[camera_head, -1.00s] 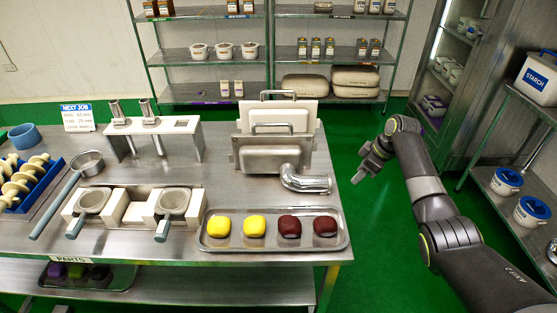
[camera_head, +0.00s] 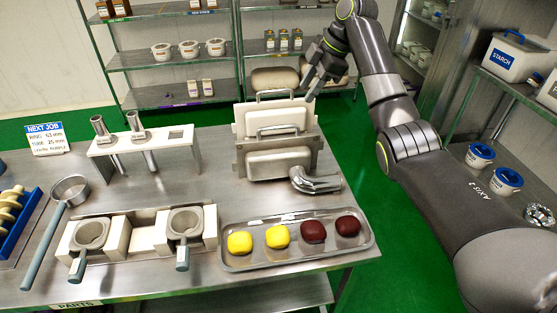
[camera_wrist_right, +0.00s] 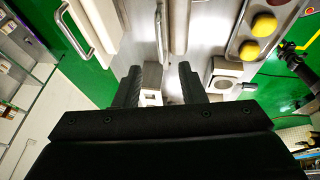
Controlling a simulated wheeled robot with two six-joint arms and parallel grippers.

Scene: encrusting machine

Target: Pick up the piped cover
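My right gripper (camera_head: 310,92) is above and beside the rear cover's top right, apart from the front cover. In the right wrist view its two fingers (camera_wrist_right: 159,85) are spread with nothing between them. The front handle (camera_wrist_right: 160,35) shows beyond them. My left gripper is out of view.
A tray (camera_head: 235,262) with yellow and dark red pieces lies in front of the covers. A stand with metal tubes (camera_head: 150,143) and cups in white blocks (camera_head: 140,232) are to the left.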

